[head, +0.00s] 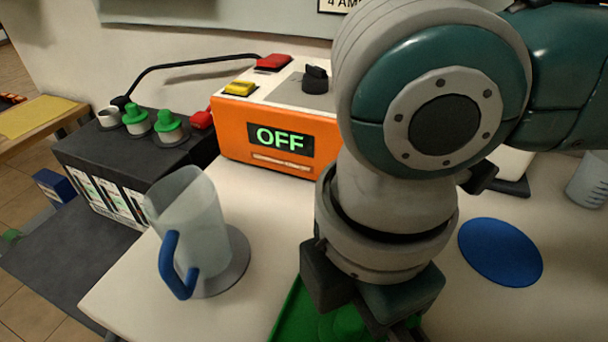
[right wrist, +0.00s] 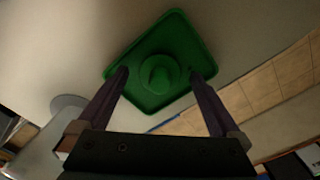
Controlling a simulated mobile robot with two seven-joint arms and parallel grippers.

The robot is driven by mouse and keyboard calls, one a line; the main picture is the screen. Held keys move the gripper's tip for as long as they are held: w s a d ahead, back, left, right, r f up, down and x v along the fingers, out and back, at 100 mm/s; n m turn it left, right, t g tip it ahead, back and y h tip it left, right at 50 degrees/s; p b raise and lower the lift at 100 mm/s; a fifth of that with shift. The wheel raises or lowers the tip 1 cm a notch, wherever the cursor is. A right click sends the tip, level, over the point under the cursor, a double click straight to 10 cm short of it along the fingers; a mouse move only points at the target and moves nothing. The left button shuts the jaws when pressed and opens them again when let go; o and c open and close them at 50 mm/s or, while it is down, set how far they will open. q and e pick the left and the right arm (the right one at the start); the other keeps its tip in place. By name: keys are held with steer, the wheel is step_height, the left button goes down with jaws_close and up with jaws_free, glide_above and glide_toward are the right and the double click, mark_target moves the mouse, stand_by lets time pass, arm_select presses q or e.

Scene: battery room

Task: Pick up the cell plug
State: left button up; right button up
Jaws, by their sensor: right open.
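The green cell plug (right wrist: 158,84) sits in a green tray (right wrist: 172,28), seen from above in the right wrist view. My right gripper (right wrist: 158,75) is open, with one finger on each side of the plug and no visible grip on it. In the head view the plug (head: 347,323) and tray (head: 291,314) are mostly hidden under my right gripper. A black battery (head: 125,156) at the left has two green plugs (head: 168,124) seated on top and one open white port (head: 109,116). My left gripper is not in view.
An orange charger (head: 275,125) reading OFF stands behind. A clear jug with a blue handle (head: 190,225) stands on a grey disc left of the tray. A blue disc (head: 500,251) and a beaker (head: 590,180) are at the right. The bench's front left is clear.

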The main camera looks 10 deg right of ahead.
steer(key=c, duration=1.4)
